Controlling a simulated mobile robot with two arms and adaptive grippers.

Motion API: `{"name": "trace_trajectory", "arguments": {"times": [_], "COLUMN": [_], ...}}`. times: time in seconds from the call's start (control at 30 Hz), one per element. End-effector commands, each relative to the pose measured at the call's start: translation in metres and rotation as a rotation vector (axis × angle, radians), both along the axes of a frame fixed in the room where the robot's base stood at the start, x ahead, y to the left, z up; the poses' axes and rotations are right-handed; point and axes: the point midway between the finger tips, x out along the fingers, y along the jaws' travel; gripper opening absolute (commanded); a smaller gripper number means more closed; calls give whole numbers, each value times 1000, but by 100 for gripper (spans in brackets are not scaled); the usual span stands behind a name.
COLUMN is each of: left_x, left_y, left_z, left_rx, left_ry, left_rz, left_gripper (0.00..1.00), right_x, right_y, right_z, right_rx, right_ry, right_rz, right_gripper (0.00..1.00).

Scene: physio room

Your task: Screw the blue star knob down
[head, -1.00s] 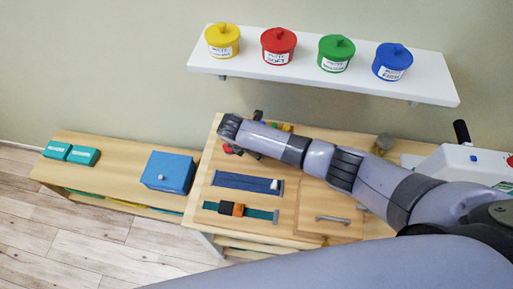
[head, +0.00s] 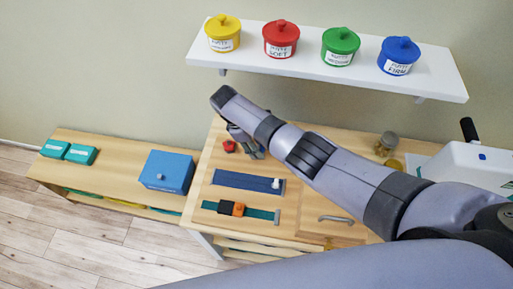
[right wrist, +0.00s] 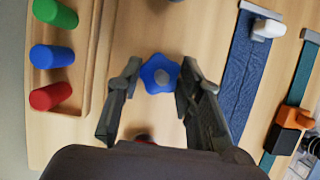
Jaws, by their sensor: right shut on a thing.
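The blue star knob (right wrist: 159,74) shows in the right wrist view, over the wooden board, between the two fingers of my right gripper (right wrist: 155,88). The gripper is shut on it. In the head view my right gripper (head: 246,144) points down at the back left of the wooden board (head: 205,172), and the blue knob is hidden there. A red star knob (head: 230,146) sits just left of the gripper; a bit of red shows under the gripper in the right wrist view. How far down the blue knob sits cannot be told. My left gripper is out of view.
A tray with green, blue and red pegs (right wrist: 54,57) lies beside the knob. A blue strap (head: 235,180) and a teal strap with a buckle (head: 231,208) lie in front. A shelf (head: 450,80) with several lidded pots hangs above. A blue box (head: 167,172) stands left.

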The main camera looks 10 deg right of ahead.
Motion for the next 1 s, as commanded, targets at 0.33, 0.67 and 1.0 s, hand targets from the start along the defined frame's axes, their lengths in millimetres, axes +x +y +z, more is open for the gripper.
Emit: {"name": "trace_trajectory", "arguments": {"times": [0.33,0.67,1.0], "left_x": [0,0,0], "left_y": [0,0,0], "left_z": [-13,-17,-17], "left_rx": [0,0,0], "left_ry": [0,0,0], "left_rz": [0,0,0], "left_gripper": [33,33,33], "right_x": [6,6,6], "right_y": [-1,-2,-2], "right_z": [4,5,6], "right_rx": [-2,-4,-4], "right_ry": [-10,-11,-11], "right_rz": [-245,-350,-363], "right_gripper": [6,6,6]}}
